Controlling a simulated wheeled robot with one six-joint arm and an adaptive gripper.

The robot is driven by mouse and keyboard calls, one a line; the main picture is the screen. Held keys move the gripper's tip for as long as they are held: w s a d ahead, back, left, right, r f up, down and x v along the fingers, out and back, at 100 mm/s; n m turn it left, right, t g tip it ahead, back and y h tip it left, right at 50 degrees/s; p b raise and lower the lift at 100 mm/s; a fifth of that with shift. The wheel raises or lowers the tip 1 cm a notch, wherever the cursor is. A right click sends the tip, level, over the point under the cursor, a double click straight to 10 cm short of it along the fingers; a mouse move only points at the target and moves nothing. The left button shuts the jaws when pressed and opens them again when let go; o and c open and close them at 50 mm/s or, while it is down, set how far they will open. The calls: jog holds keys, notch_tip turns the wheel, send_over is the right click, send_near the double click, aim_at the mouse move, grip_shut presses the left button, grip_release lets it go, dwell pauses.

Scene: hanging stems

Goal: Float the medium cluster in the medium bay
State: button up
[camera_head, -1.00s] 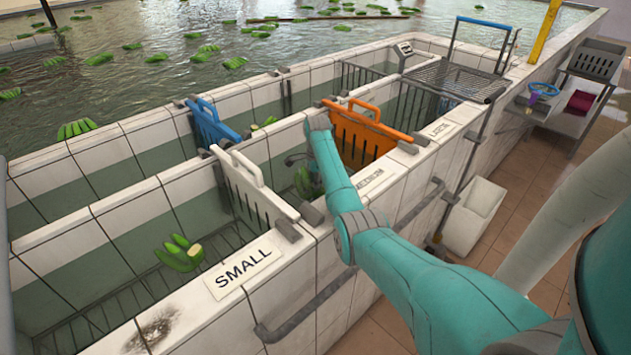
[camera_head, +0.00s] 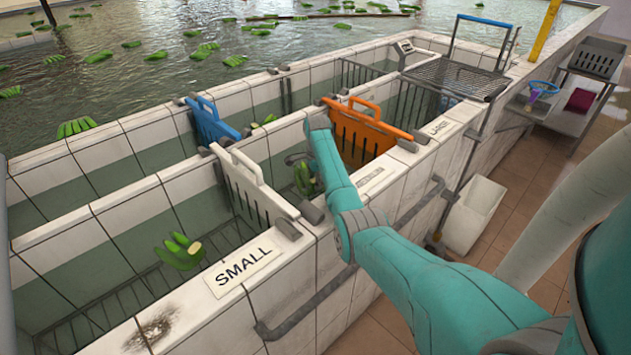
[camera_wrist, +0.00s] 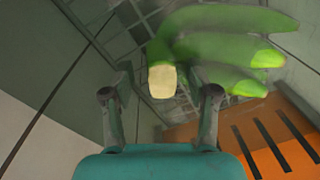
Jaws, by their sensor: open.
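A green banana cluster (camera_head: 304,180) is in the bay between the white gate and the orange gate, at the marked MEDIUM sign (camera_head: 370,181), which my arm partly covers. In the wrist view the cluster (camera_wrist: 215,50) shows several green fingers and a pale cut stem end facing me. My gripper (camera_wrist: 160,82) is open, with one finger on each side of the stem end. I cannot tell whether either finger touches it. In the head view my forearm hides part of the gripper and bay. The waterline at the cluster is not clear.
The white gate (camera_head: 252,188), orange gate (camera_head: 366,127) and blue gate (camera_head: 213,123) stand between tiled walls. Another cluster (camera_head: 180,252) lies in the bay at the SMALL sign (camera_head: 243,268). A wire rack (camera_head: 455,78) covers part of the far end.

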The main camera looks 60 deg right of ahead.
notch_tip(320, 180, up, 12)
jog(key=shift+s+a, duration=0.2)
jog(key=shift+s, duration=0.05)
jog(key=shift+r, duration=0.1)
dwell(0.6)
